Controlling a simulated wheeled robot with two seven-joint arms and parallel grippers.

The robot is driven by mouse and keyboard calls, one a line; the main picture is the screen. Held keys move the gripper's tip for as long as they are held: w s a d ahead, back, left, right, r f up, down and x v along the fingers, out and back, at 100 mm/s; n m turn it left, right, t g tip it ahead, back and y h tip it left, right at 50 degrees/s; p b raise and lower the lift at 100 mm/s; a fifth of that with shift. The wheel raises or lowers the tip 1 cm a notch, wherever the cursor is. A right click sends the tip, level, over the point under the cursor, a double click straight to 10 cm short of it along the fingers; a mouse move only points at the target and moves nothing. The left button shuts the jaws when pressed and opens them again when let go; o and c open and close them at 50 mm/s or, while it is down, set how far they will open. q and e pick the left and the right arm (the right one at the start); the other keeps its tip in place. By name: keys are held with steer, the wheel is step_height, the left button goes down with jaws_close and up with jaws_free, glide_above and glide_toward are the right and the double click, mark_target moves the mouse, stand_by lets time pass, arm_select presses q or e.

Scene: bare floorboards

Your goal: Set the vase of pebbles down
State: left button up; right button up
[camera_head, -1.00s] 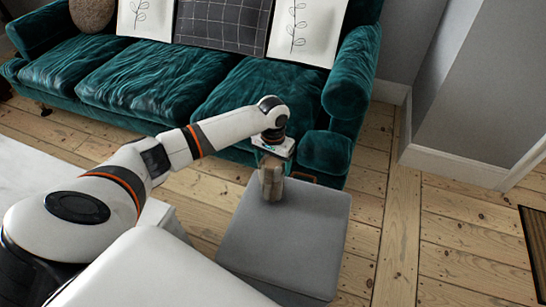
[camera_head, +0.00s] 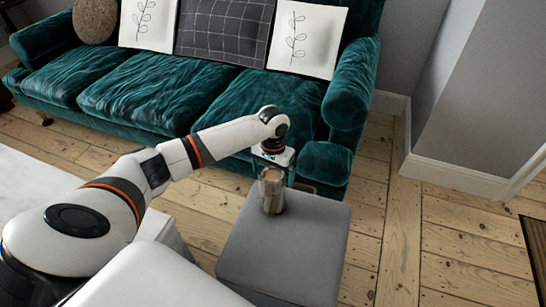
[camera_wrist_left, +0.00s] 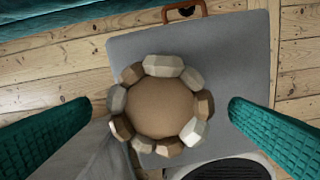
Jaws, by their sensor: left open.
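The vase of pebbles (camera_head: 271,194), a small brown and beige ringed vessel, stands upright on the grey ottoman (camera_head: 285,250), close to its far edge. In the left wrist view, I look down on the vase (camera_wrist_left: 160,107), a brown round middle ringed by several faceted pebbles. My left gripper (camera_wrist_left: 160,112) is open, with its two green ridged fingers on either side of the vase and a clear gap to each. In the head view, the left gripper (camera_head: 272,163) is just above and around the vase, its fingers hard to make out. My right gripper is not in view.
A teal velvet sofa (camera_head: 155,90) with cushions stands behind the ottoman. A brown handle (camera_wrist_left: 182,10) shows at the ottoman's edge. Bare floorboards (camera_head: 385,240) lie open to the right, beside a grey wall (camera_head: 480,100).

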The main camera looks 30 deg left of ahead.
arm_select(q)
step_height(320, 180, up, 2)
steer(key=shift+r+p, duration=0.25)
steer(key=shift+p, duration=0.05)
step_height(320, 180, up, 7)
steer(key=shift+r+p, duration=0.2)
steer(key=shift+p, duration=0.8)
steer(key=shift+r, duration=0.4)
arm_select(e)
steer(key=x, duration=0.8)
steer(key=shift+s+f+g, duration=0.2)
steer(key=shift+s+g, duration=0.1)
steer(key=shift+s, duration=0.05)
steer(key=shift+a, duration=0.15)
